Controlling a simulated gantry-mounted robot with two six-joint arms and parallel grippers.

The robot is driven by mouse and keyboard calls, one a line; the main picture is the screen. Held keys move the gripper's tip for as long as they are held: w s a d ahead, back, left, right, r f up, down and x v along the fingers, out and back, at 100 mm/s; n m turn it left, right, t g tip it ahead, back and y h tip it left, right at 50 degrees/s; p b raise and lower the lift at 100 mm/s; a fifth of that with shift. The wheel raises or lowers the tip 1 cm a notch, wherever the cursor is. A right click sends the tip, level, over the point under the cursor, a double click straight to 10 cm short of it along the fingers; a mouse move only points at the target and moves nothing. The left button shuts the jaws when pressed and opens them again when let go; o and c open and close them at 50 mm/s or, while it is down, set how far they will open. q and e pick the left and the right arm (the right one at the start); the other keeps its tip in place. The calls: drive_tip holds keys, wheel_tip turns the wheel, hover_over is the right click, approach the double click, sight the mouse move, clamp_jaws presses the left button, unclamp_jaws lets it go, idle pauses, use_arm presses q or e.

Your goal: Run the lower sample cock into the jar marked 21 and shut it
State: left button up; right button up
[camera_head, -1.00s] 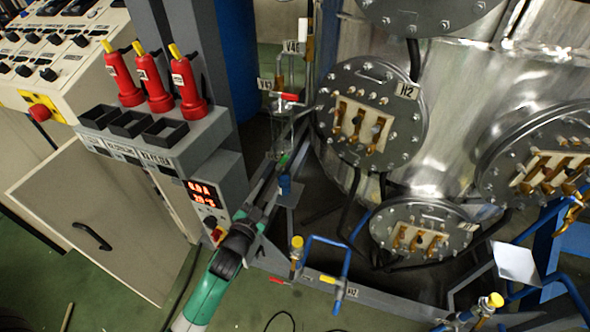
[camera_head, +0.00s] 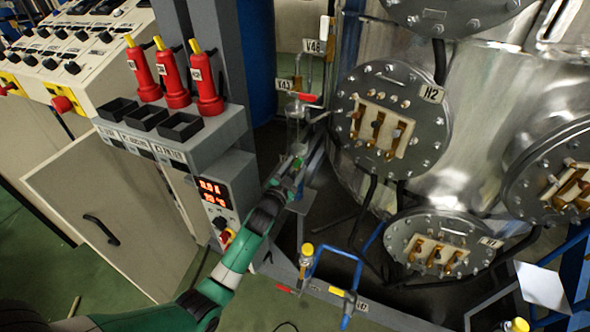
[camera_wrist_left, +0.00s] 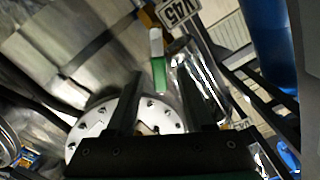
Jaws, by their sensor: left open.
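My left gripper (camera_head: 303,160) is open just below this pipework. In the left wrist view its two dark fingers (camera_wrist_left: 163,95) point up the picture, with a clear glass cylinder (camera_wrist_left: 186,72) by the right finger. A white and green piece (camera_wrist_left: 157,62) shows between the fingers. I cannot tell which object is the jar marked 21. My right gripper is out of view.
A steel vessel with bolted flanges (camera_head: 389,117) stands right of the gripper. A grey cabinet with red bottles (camera_head: 172,80) stands left. Blue pipes (camera_head: 340,252) and a yellow-capped fitting (camera_head: 307,250) are below. A small grey plate (camera_head: 303,200) lies just under the gripper.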

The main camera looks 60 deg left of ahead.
use_arm(q)
clamp_jaws()
idle(1.4)
